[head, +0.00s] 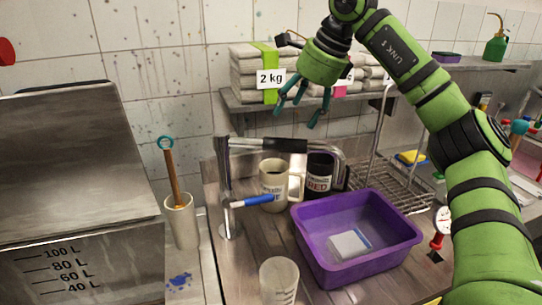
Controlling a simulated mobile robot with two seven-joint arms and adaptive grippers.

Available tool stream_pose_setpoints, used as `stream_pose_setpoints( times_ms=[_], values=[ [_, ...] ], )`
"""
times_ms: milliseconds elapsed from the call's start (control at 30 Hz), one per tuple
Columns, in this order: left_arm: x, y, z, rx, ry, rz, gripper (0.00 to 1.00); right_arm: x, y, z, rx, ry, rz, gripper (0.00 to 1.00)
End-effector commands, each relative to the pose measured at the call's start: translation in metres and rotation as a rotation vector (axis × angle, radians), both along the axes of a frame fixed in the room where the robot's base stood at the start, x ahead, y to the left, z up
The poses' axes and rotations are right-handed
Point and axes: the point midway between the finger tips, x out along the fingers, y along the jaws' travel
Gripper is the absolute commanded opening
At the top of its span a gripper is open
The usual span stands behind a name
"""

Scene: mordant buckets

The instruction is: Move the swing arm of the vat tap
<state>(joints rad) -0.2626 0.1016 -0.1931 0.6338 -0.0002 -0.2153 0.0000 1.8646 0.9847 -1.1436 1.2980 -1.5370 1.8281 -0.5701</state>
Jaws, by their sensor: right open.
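The vat tap (224,185) is a metal post standing on the steel counter right of the vat. Its swing arm (258,143) is a metal tube that runs right from the post top, has a black sleeve (285,146), and bends down at its far end. A blue-handled lever (252,201) sticks out lower on the post. My right gripper (301,104) is open and empty, its teal fingers pointing down. In the picture it is above the black sleeve and apart from it. My left gripper is out of view.
The steel vat (70,170) with litre marks fills the left. A purple basin (355,240), a beaker (279,282), a cream mug (275,183) and a dark mug (320,171) crowd around the arm. A wire rack (395,190) and a shelf with packed cloth (250,68) stand behind.

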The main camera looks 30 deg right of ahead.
Motion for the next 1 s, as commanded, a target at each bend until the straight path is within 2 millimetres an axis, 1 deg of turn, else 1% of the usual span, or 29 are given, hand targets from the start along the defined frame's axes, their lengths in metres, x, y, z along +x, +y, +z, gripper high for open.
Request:
stream_pose_setpoints(
  times_ms=[33,133,200,300,367,433,600,667,800,1000],
  values=[
    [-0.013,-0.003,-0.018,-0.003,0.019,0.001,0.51,0.0,0.0,-0.017,0.001,-0.002,-0.001,0.72],
    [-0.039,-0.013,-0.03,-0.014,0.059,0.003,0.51,0.0,0.0,-0.026,0.001,-0.002,0.0,0.72],
    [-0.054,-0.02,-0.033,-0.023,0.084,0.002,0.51,0.0,0.0,-0.029,0.001,-0.002,0.0,0.72],
    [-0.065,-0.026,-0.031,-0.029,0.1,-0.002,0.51,0.002,0.002,-0.034,0.0,0.0,0.001,0.72],
    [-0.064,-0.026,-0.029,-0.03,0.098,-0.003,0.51,0.005,0.003,-0.04,0.0,0.003,0.0,0.72],
    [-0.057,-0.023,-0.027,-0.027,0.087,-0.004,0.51,0.008,0.004,-0.05,0.0,0.002,0.001,0.72],
    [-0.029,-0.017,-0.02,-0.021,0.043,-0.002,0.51,0.018,0.01,-0.073,0.0,0.002,0.001,0.72],
    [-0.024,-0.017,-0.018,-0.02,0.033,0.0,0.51,0.021,0.011,-0.079,0.001,0.001,0.0,0.72],
    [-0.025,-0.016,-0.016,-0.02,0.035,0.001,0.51,0.025,0.013,-0.089,0.001,-0.001,0.0,0.72],
    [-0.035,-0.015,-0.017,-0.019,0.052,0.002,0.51,0.026,0.013,-0.091,0.001,-0.002,0.0,0.72]
  ],
)
